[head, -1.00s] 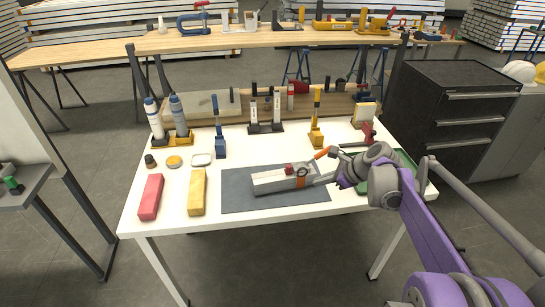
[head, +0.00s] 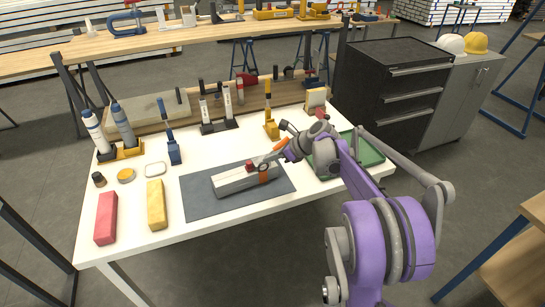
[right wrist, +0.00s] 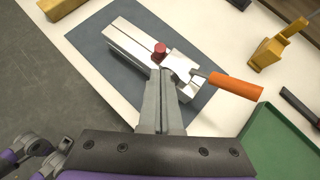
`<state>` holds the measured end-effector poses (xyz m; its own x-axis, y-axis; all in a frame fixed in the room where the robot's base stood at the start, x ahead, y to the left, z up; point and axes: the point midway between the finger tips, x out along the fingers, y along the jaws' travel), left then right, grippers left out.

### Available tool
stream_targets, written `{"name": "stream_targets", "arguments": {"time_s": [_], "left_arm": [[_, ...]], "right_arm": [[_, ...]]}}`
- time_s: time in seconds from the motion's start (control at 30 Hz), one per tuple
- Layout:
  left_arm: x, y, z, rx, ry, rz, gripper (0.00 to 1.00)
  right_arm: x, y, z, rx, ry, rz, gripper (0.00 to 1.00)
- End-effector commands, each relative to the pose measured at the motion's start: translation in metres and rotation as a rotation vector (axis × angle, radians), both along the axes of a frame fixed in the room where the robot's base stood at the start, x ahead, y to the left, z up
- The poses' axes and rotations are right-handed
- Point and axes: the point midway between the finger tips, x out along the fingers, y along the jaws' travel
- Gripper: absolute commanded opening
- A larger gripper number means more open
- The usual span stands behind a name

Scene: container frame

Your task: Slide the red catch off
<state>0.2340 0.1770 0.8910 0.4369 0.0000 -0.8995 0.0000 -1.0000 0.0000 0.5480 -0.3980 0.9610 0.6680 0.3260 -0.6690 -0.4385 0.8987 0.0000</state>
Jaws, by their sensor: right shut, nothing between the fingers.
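A white and grey metal block (head: 238,179) lies on a dark grey mat, and it also shows in the right wrist view (right wrist: 130,42). The red catch (head: 250,166) sits on its top toward the right end; in the right wrist view it is a round red knob (right wrist: 160,49). An orange handle (right wrist: 235,86) sticks out beside it. My right gripper (right wrist: 161,72) is shut and empty, its fingertips right by the red knob. I cannot tell whether they touch it. The right gripper (head: 262,160) partly covers the block's right end in the head view. My left gripper is out of view.
A green tray (head: 371,152) lies at the table's right, under my right arm. Red (head: 106,218) and yellow (head: 156,205) blocks lie at the left. Several upright tools stand behind the mat (head: 210,207), including a yellow one (head: 271,127).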

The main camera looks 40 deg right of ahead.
Motion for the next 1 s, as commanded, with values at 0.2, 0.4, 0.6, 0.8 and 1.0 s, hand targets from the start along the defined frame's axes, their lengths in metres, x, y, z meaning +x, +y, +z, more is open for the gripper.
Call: {"name": "stream_targets", "arguments": {"time_s": [0.2, 0.4, 0.6, 0.8, 1.0], "left_arm": [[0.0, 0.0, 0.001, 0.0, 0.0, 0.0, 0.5], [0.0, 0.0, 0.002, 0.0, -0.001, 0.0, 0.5], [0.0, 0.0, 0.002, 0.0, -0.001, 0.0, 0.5], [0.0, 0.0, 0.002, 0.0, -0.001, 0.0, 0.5], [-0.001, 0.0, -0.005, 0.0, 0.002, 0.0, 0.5]], "right_arm": [[0.027, 0.014, -0.026, 0.001, -0.001, 0.002, 0.0], [0.04, 0.02, -0.04, -0.001, 0.0, 0.002, 0.0], [0.043, 0.021, -0.043, 0.0, 0.0, 0.0, 0.0], [0.042, 0.021, -0.042, 0.0, 0.0, 0.0, 0.0], [0.044, 0.04, -0.043, 0.0, 0.0, 0.004, 0.0]]}}
